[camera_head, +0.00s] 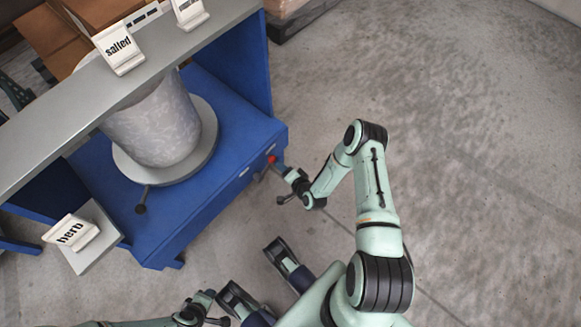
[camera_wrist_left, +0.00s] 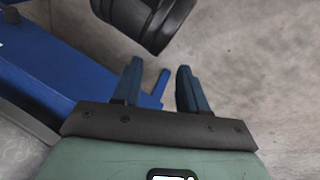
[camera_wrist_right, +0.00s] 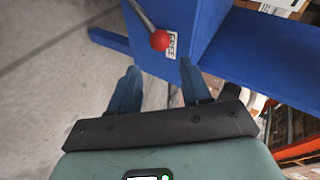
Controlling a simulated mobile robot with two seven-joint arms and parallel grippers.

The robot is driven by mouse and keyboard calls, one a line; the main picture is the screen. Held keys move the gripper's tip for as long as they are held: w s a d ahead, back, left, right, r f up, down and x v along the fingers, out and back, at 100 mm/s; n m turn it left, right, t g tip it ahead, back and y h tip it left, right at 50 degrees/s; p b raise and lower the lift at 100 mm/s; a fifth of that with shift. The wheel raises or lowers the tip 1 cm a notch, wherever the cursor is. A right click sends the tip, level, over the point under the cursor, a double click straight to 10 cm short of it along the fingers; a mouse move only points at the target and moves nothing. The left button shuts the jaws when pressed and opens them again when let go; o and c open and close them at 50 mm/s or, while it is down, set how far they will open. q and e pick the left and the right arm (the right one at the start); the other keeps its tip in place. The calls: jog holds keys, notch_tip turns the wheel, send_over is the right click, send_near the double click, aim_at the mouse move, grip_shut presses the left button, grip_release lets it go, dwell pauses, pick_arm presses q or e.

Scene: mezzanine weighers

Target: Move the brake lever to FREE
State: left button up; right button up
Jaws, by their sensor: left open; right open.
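The brake lever is a grey rod with a red ball knob (camera_wrist_right: 160,40) on the side of the blue stand. The knob also shows in the head view (camera_head: 271,159), at the stand's right edge. A small white label plate (camera_wrist_right: 173,46) sits beside the knob; its lettering is too small to read surely. My right gripper (camera_wrist_right: 158,70) is open and empty, with the knob just beyond and between its fingertips. In the head view it (camera_head: 279,166) points at the knob. My left gripper (camera_wrist_left: 159,67) is open and empty, low near the stand's front.
The blue stand (camera_head: 215,190) carries a grey drum (camera_head: 155,130) on a round plate. A black-knobbed rod (camera_head: 141,207) juts from below the plate. Above runs a grey shelf (camera_head: 55,115) with a "salted" sign (camera_head: 119,47). A "herb" sign (camera_head: 72,232) stands lower left. Floor at right is clear.

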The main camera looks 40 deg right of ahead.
pick_arm(q)
jog(key=shift+s+d+r+g+p, duration=0.35)
jog(key=shift+s+r, duration=0.2)
jog(key=shift+s, duration=0.3)
pick_arm(e)
jog(key=shift+v, duration=1.7)
